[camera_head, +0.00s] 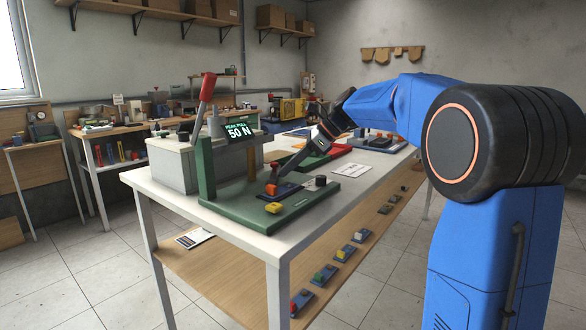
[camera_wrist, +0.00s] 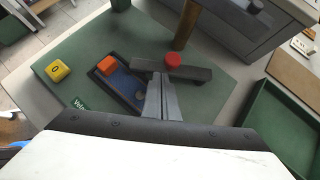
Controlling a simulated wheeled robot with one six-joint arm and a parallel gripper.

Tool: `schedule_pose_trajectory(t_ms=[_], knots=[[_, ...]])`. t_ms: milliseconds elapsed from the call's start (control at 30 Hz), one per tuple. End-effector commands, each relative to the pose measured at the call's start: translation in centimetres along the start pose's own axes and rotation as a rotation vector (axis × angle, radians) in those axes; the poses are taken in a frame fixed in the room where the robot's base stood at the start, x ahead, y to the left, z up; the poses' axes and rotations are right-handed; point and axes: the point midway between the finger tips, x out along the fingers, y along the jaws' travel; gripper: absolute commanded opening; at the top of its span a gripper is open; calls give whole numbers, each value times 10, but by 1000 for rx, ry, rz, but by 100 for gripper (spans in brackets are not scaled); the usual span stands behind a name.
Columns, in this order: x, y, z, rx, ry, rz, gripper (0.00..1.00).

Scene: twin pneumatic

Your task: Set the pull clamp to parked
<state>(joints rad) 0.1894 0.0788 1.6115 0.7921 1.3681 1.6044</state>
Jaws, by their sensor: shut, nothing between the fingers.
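A bench device on a green base plate (camera_head: 240,216) carries a raised red-handled lever (camera_head: 207,88) and a "PEAK PULL 50 N" display (camera_head: 239,131). In the wrist view, a dark bar with a red round knob (camera_wrist: 173,59) lies across the plate beside a brown post. I cannot tell which part is the pull clamp. My gripper (camera_wrist: 161,82) is shut and empty, with its fingertips at the near side of the bar; contact is unclear. In the head view my gripper (camera_head: 275,180) reaches down over the plate.
An orange block (camera_wrist: 107,65) sits on a blue plate, and a yellow block (camera_wrist: 58,70) marked 0 is left of it. The brown post (camera_wrist: 186,25) and grey box (camera_head: 172,166) stand behind. A green tray (camera_wrist: 285,130) lies to the right. Several small items line the lower shelf.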

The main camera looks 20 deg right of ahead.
Motion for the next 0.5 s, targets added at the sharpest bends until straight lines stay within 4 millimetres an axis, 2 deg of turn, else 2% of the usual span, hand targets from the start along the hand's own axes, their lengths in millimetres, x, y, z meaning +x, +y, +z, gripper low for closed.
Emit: schedule_pose_trajectory(t_ms=[500], knots=[[3,3,3,33,0,-33,0]])
